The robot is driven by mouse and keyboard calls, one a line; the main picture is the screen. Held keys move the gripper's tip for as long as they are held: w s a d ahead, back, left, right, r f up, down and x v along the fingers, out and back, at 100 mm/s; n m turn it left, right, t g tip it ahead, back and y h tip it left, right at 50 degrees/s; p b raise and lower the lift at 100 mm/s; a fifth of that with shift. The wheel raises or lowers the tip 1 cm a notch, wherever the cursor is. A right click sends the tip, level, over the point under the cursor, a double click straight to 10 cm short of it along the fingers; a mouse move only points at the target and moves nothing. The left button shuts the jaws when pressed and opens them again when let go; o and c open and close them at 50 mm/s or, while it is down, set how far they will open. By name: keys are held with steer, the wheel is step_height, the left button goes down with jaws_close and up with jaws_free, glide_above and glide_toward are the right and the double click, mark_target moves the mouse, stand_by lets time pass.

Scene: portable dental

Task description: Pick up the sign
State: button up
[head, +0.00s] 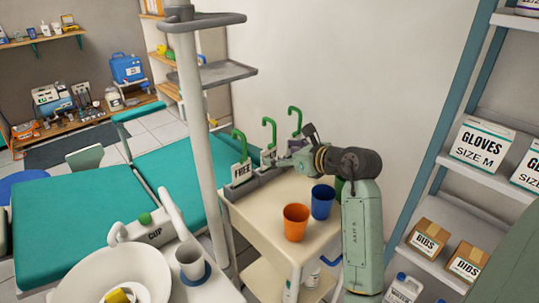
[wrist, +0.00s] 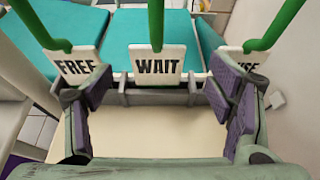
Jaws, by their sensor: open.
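Three white signs with green hooked handles stand in a row in a grey holder (wrist: 140,98) on the cream cart. In the wrist view, the WAIT sign (wrist: 157,66) is in the middle, the FREE sign (wrist: 76,66) at left, and a third sign (wrist: 241,62), its text partly covered, at right. My gripper (wrist: 160,95) is open, its purple-padded fingers spread on either side of the WAIT sign, with nothing between the pads. In the head view, the FREE sign (head: 242,172) is nearest and my gripper (head: 291,150) is by the farther signs, partly hiding them.
An orange cup (head: 295,223) and a blue cup (head: 322,202) stand on the cart (head: 257,217) near my arm. A grey pole (head: 190,90) rises left of the cart. A teal dental chair (head: 80,213) lies beyond it. Shelves with boxes (head: 481,143) are at right.

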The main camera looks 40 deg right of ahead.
mark_target(270, 153)
steer(key=p+x, duration=0.1)
steer(key=x, duration=0.3)
steer(key=shift+a, duration=0.15)
steer(key=shift+c, duration=0.2)
steer(key=c, duration=1.2)
